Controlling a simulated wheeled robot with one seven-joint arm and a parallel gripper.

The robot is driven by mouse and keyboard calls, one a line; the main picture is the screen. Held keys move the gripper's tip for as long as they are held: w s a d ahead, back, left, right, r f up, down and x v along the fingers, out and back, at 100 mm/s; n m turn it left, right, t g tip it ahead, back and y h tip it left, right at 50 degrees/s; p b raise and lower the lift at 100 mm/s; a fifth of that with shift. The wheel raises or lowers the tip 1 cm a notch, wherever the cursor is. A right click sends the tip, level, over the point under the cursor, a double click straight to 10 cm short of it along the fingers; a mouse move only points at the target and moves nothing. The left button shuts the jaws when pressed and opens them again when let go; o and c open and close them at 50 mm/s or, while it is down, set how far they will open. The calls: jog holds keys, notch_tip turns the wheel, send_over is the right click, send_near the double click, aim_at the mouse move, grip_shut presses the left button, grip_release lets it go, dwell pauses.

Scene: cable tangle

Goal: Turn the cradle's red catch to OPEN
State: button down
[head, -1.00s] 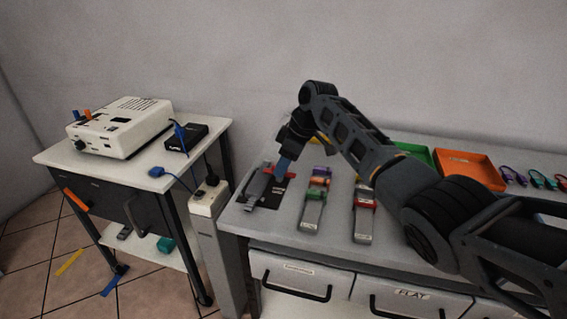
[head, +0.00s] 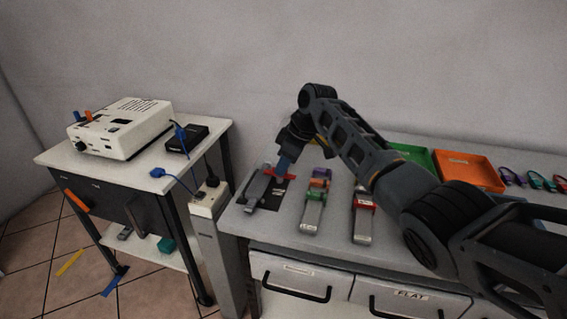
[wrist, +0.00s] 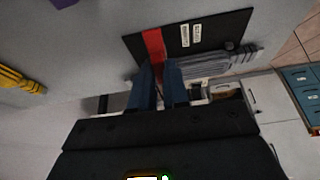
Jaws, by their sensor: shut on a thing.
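The cradle's black base plate (wrist: 222,30) lies on the grey bench at the left end, with two small white labels. The red catch (wrist: 153,41) is a bar across the plate; it also shows in the head view (head: 276,173). The grey cradle body (head: 257,188) lies beside it. My gripper (wrist: 158,80) comes down from above, its two blue fingers shut on the near end of the red catch. The finger tips hide that end. The label wording is too small to read surely.
Two grey holders with coloured clips (head: 314,205) (head: 363,215) stand just right of the cradle. A green tray (head: 414,160) and an orange tray (head: 468,170) lie farther right. A side table (head: 60,152) with a cream device (head: 122,128) stands left, past a gap.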

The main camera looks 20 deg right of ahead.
jog(key=m+p, duration=0.1)
jog(key=m+h+p, duration=0.1)
jog(key=m+p, duration=0.1)
jog(key=m+t+p, duration=0.1)
jog(key=shift+s+a+r+m+p, duration=0.2)
jog(key=shift+a+r+m+p, duration=0.05)
jog(key=shift+a+m+p, duration=0.1)
jog(key=m+h+p, duration=0.1)
jog(key=m+p, duration=0.1)
jog(key=m, duration=0.1)
jog(key=shift+a+f+m+t+h, duration=0.1)
jog(key=shift+m+t+h, duration=0.15)
jog(key=shift+t+h, duration=0.15)
jog(key=m+h+p, duration=0.1)
jog(key=m, duration=0.1)
jog(key=shift+a+m, duration=0.15)
jog(key=shift+m, duration=0.25)
jog(key=m+h, duration=0.1)
jog(key=m, duration=0.2)
jog(key=shift+w+a+f+b, duration=0.1)
jog(key=shift+a+f+b, duration=0.05)
jog(key=shift+b, duration=0.15)
jog(key=shift+m+g+h+b, duration=0.45)
jog(key=shift+m+h, duration=0.25)
jog(key=shift+m, duration=0.9)
jog(key=c, duration=1.1)
grip_release()
